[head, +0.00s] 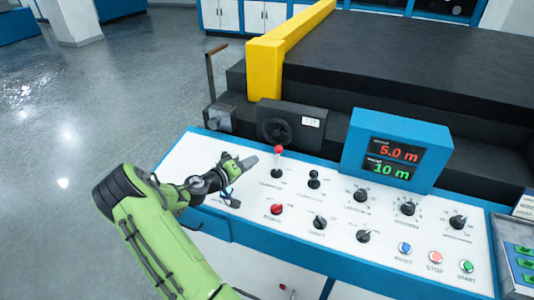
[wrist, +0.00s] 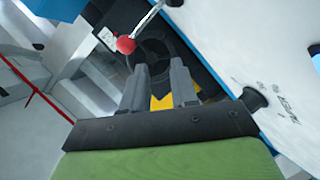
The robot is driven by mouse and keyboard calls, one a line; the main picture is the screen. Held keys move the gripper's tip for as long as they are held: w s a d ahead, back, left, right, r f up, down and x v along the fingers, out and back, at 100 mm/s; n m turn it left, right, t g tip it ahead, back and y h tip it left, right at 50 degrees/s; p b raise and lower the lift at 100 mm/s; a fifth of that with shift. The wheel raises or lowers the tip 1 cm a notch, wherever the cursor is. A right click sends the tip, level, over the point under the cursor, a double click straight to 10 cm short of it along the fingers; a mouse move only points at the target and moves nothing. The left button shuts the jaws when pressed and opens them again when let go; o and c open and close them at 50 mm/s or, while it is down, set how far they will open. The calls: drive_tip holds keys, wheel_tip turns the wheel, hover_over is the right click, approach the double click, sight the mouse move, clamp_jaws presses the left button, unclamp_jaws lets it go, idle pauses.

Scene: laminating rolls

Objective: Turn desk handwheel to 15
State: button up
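A round black handwheel (head: 277,130) is set in a black housing at the back edge of the white control desk. A small white label (head: 311,122) sits on the housing to its right; its reading is too small to make out. My gripper (head: 245,163) is above the left part of the desk, in front of and left of the handwheel, apart from it. In the wrist view its two grey fingers (wrist: 159,66) are spread with nothing held between them. The dark handwheel (wrist: 153,48) shows past the fingertips, partly hidden by them.
A red-ball lever (head: 279,160) stands between my gripper and the handwheel's right side; it also shows in the wrist view (wrist: 125,44). A black lever (head: 314,180) and several knobs cover the desk. A display (head: 393,151) reads 5.0 m and 10 m. A crank (head: 213,75) stands behind left.

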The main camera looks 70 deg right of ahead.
approach(275, 136)
drive_tip(key=s+d+f, duration=0.2)
drive_tip(key=s+f, duration=0.1)
drive_tip(key=s+d+f+p, duration=0.1)
drive_tip(key=s+f, duration=0.1)
drive_tip(key=shift+s+d, duration=0.1)
drive_tip(key=shift+d, duration=0.25)
clamp_jaws()
drive_tip(key=shift+f+b, duration=0.1)
drive_tip(key=shift+b, duration=0.2)
